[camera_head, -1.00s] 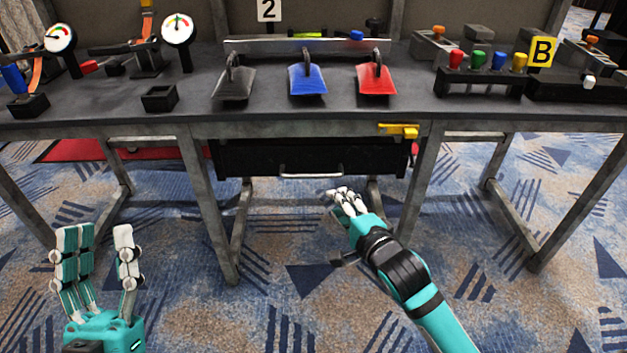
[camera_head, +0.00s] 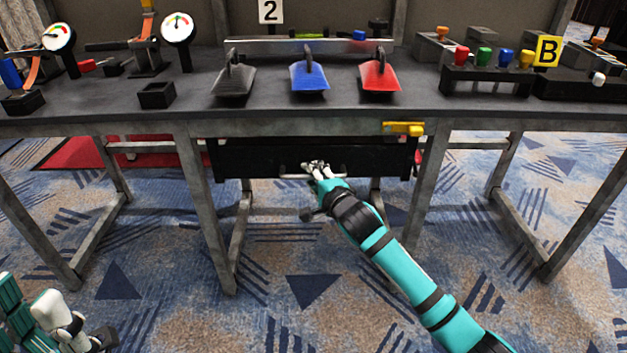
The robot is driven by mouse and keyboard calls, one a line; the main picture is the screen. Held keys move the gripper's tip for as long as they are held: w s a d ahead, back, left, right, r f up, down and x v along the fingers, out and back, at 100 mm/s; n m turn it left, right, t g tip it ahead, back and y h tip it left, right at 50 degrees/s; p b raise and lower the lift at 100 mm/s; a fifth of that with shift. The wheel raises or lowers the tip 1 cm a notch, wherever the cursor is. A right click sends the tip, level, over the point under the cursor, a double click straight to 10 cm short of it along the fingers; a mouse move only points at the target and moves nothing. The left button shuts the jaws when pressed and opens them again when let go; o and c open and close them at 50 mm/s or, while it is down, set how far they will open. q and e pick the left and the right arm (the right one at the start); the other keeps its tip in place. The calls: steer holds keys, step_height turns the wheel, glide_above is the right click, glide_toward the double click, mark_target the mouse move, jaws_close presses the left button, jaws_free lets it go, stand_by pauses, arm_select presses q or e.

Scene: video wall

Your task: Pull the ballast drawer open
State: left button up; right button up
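The ballast drawer (camera_head: 250,160) is a black drawer under the middle of the grey bench. Its front looks flush under the bench top, with a light bar handle (camera_head: 341,174) low on it. My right gripper (camera_head: 314,167) is at the handle's left and middle part and covers much of it. Whether its fingers are around the handle or only in front of it cannot be told. My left gripper (camera_head: 40,318) is at the lower left, partly cut off by the picture edge, far from the drawer, with its fingers apart and nothing seen between them.
A yellow latch-like part (camera_head: 404,128) sits on the bench edge above the drawer's right end. Bench legs (camera_head: 207,215) stand either side of the drawer. Black, blue (camera_head: 310,76) and red paddles lie on the bench top. The carpeted floor in front is clear.

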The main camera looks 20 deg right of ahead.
jaws_close()
stand_by(0.6)
